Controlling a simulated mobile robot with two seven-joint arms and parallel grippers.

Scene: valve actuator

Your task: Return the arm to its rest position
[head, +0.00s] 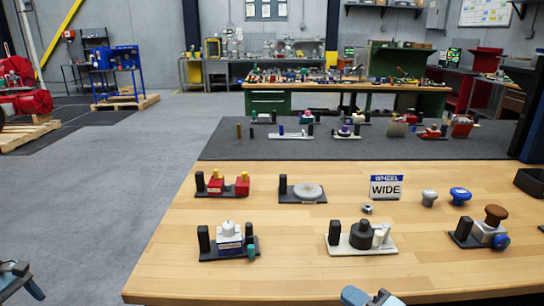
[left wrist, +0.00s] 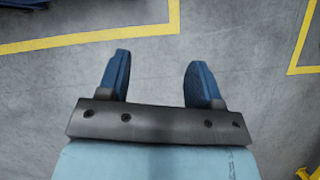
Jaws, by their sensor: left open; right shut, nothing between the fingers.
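My left gripper (head: 20,284) is at the lower left of the head view, out over the grey floor and away from the table. In the left wrist view its two blue fingers (left wrist: 157,75) stand apart with only floor between them, so it is open and empty. My right gripper (head: 371,298) shows only partly at the bottom edge of the head view, by the table's front edge. It is shut with nothing seen in it. Most of both arms is outside the head view.
The wooden table (head: 300,285) carries several valve units, including a white one (head: 228,240) and a black one (head: 362,236). A "WHEEL WIDE" sign (head: 386,188) stands behind them. Loose knobs (head: 460,195) lie at the right. Yellow floor lines (left wrist: 90,38) show; the floor left of the table is clear.

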